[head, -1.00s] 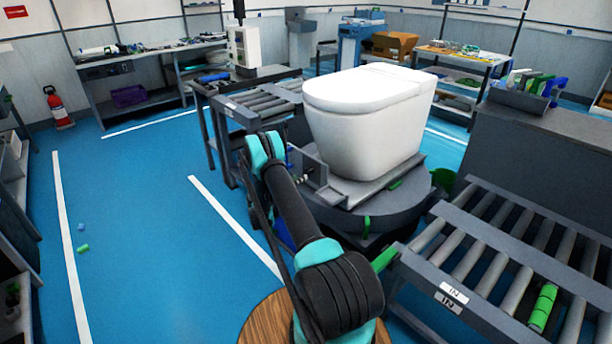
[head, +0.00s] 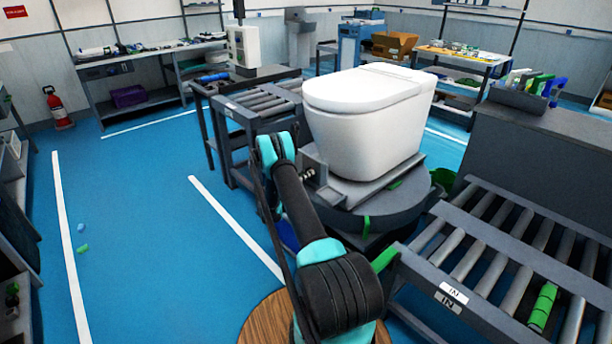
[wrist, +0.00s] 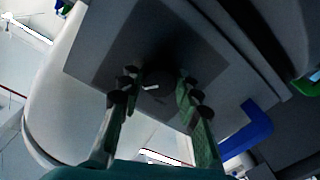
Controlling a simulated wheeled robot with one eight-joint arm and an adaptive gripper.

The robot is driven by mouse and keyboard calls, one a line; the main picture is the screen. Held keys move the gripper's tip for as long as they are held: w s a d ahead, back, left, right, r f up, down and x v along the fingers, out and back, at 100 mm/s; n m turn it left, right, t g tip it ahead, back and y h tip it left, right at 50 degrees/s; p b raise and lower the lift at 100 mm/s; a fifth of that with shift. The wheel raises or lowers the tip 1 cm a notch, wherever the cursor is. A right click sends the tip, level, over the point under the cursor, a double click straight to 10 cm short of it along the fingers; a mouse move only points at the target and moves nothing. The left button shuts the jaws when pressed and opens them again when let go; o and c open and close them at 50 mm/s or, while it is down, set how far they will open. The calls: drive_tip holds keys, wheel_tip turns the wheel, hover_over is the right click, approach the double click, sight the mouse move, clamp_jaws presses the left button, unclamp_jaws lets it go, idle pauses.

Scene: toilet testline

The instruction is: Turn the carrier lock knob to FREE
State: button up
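The carrier lock knob (wrist: 158,88) is a dark round knob with a short white pointer mark, on a dark grey plate (wrist: 98,48) in the wrist view. The mark lies nearly level in that picture. My gripper (wrist: 160,78) is open, with one finger on each side of the knob; I cannot tell whether they touch it. The knob's labels cannot be read. In the head view the plate and the carrier (head: 350,190) are at the front left under the white toilet (head: 365,120). My fingers are hidden there behind my arm.
The carrier sits on a round dark turntable (head: 395,215). A roller conveyor (head: 480,270) marked IN stands at the right, another roller conveyor (head: 262,102) behind at the left. A blue part (wrist: 250,128) lies near my right finger. The blue floor at the left is mostly clear.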

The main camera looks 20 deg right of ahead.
drive_tip(key=c, duration=0.4)
drive_tip(key=shift+o, duration=0.2)
drive_tip(key=shift+n, duration=0.3)
drive_tip(key=n, duration=1.4)
drive_tip(key=shift+r+n+g, duration=0.3)
drive_tip(key=shift+g, duration=0.1)
drive_tip(key=o, duration=1.2)
drive_tip(key=shift+c, duration=0.2)
